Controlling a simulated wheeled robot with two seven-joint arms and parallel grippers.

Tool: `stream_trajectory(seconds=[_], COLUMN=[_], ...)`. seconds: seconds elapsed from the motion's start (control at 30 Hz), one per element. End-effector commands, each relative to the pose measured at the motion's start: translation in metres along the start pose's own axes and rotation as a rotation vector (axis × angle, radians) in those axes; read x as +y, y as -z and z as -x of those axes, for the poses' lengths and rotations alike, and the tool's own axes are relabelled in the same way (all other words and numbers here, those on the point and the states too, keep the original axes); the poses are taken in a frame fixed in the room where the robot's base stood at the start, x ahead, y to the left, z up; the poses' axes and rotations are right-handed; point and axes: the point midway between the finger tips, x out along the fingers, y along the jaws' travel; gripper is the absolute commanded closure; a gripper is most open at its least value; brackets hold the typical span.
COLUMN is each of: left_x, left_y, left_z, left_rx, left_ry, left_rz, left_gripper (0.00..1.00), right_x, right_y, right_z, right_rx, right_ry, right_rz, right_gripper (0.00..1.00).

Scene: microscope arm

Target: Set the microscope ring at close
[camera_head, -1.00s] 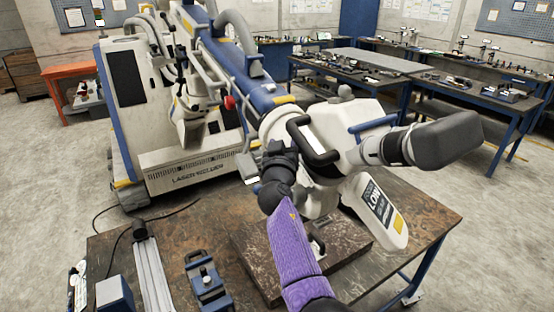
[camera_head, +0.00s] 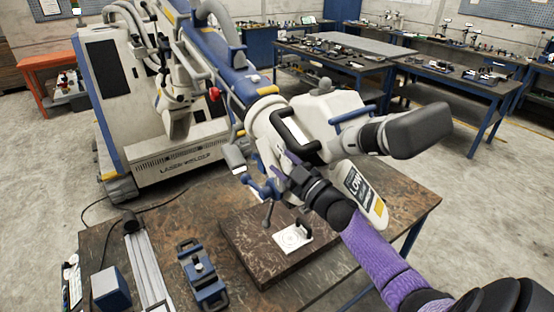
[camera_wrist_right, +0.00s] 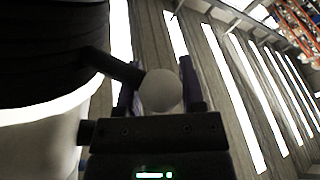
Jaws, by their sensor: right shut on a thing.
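The white microscope head (camera_head: 330,110) hangs from the laser welder's blue arm above the table. My right gripper (camera_head: 284,160) reaches up-left under the head from the lower right. In the right wrist view my right gripper (camera_wrist_right: 160,78) is shut on a round pale knob (camera_wrist_right: 161,92). A short dark lever joins the knob to the black microscope ring (camera_wrist_right: 45,55). In the head view the knob and ring are hidden or too small to tell, so the ring's setting cannot be read. My left gripper is not in view.
A dark stone slab (camera_head: 245,245) on the worktable (camera_head: 400,215) carries a white plate (camera_head: 293,238). A blue fixture (camera_head: 203,275), a metal rail (camera_head: 145,260) and a blue box (camera_head: 111,289) stand at the left. The eyepiece (camera_head: 420,132) juts right.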

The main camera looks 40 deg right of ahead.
Motion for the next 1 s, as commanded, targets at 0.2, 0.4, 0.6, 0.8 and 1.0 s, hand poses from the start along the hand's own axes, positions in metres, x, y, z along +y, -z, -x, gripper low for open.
stream_trajectory(seconds=[0.2, 0.4, 0.6, 0.8, 1.0], left_x=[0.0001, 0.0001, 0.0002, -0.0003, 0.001], left_y=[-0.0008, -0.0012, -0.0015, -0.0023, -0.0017], left_z=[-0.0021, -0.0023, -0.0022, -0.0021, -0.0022], left_rx=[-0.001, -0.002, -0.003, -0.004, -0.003], left_ry=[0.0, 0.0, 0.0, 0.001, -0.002], left_rz=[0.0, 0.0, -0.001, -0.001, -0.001], left_gripper=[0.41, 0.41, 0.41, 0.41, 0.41], right_x=[0.0056, 0.0063, 0.0068, 0.0065, 0.0048], right_y=[-0.0041, -0.0036, -0.0032, -0.0029, -0.0028], right_z=[0.0063, 0.0076, 0.0074, 0.0073, 0.0074], right_rx=[0.017, 0.027, 0.028, 0.029, 0.031], right_ry=[0.035, 0.048, 0.048, 0.049, 0.052], right_rz=[0.015, 0.018, 0.018, 0.018, 0.018], right_gripper=[1.0, 1.0, 1.0, 0.36, 0.0])
